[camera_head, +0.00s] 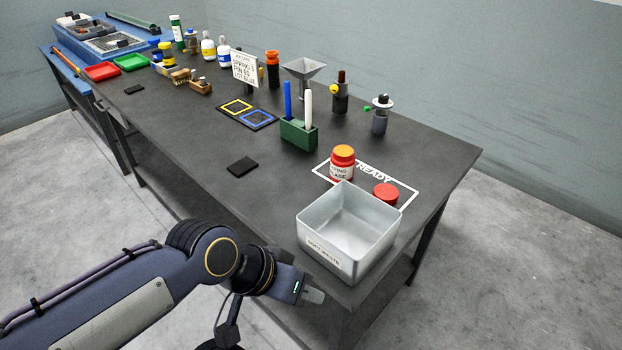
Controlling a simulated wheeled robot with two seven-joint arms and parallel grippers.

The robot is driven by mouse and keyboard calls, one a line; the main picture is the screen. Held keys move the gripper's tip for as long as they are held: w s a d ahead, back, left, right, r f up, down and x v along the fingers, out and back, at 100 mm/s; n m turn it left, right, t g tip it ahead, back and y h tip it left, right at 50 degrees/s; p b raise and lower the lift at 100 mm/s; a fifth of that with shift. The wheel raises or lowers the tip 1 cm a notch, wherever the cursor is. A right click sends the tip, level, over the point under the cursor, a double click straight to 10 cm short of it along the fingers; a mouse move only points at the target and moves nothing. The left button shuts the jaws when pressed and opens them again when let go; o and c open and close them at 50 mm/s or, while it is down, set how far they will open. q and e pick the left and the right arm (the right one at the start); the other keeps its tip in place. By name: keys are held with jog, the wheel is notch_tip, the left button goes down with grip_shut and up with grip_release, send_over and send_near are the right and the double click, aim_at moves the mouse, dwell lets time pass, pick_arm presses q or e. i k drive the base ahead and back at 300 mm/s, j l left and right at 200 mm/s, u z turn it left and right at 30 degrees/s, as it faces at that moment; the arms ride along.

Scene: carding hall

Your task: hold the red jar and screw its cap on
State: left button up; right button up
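The red jar (336,174) stands upright on the table, on the left part of the white-outlined area marked READY. It has a white label, and its top shows orange. A round red cap (386,190) sits apart from the jar, to its right, just behind the grey bin; its lower part is hidden. My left gripper (314,297) is low at the table's front edge, in front of the bin and away from the jar and cap. My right gripper is not in view.
An open grey bin (328,258) labelled as waste stands between my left gripper and the jar. A green holder (298,135) with blue and white sticks is behind left. A black pad (242,166) lies left. Bottles and trays fill the far end. Table right of READY is clear.

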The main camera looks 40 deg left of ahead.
aim_at(343, 158)
jog(key=i+l+u, duration=0.1)
jog(key=u, duration=0.35)
jog(key=i+l+u, duration=0.15)
jog(key=u, duration=0.3)
jog(key=i+l+u, duration=0.1)
jog(key=l+u, duration=0.15)
jog(key=u, duration=0.2)
jog(key=l+u, duration=0.2)
jog(key=u, duration=0.25)
jog(key=l+u, duration=0.25)
jog(key=u, duration=0.2)
jog(key=l+u, duration=0.3)
jog(key=u, duration=0.15)
jog(key=l+u, duration=0.25)
jog(key=i+l, duration=0.05)
jog(key=l, duration=0.05)
